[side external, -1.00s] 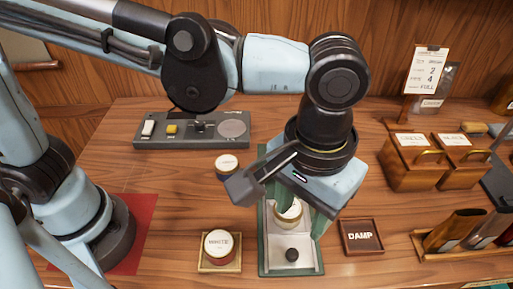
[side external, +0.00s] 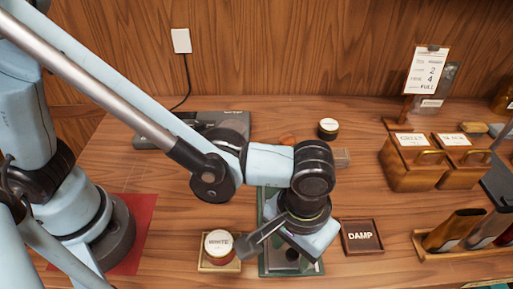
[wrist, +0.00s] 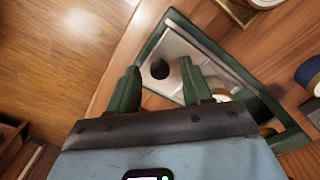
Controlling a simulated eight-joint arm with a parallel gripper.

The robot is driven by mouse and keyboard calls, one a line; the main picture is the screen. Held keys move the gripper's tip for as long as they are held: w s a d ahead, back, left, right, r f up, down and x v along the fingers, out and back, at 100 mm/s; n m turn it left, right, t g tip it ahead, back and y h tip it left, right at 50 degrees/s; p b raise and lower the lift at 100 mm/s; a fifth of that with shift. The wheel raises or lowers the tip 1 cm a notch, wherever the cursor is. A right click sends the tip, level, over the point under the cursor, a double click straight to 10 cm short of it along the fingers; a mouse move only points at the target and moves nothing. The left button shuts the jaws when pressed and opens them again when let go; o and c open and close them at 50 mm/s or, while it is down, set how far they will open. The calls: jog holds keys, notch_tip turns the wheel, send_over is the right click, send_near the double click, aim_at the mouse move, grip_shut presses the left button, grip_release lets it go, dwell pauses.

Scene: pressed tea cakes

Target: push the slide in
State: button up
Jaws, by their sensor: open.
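The slide (wrist: 182,42) is a pale metal plate lying in a green frame (wrist: 158,28); its black knob (wrist: 160,69) stands near one end. In the side view the frame (side external: 263,262) lies at the front of the table, largely hidden under my wrist, and the knob (side external: 292,255) shows just below it. My gripper (wrist: 158,84) is open and empty, its two green fingers apart, with the knob showing between and beyond their tips. I cannot tell whether they touch it. A round tin (wrist: 221,95) is partly hidden behind the right finger.
A WHITE tin (side external: 219,245) on a small tray stands left of the frame, and a DAMP tray (side external: 361,237) lies close on its right. Another tin (side external: 328,128) stands behind. Wooden boxes (side external: 412,168) stand at right.

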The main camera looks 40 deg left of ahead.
grip_shut()
dwell(0.3)
jog(key=w+a, duration=0.7)
jog(key=shift+w+a, duration=0.25)
jog(key=shift+w, duration=0.05)
grip_release()
jog(key=shift+s, duration=0.1)
notch_tip(320, 180, up, 12)
dwell(0.7)
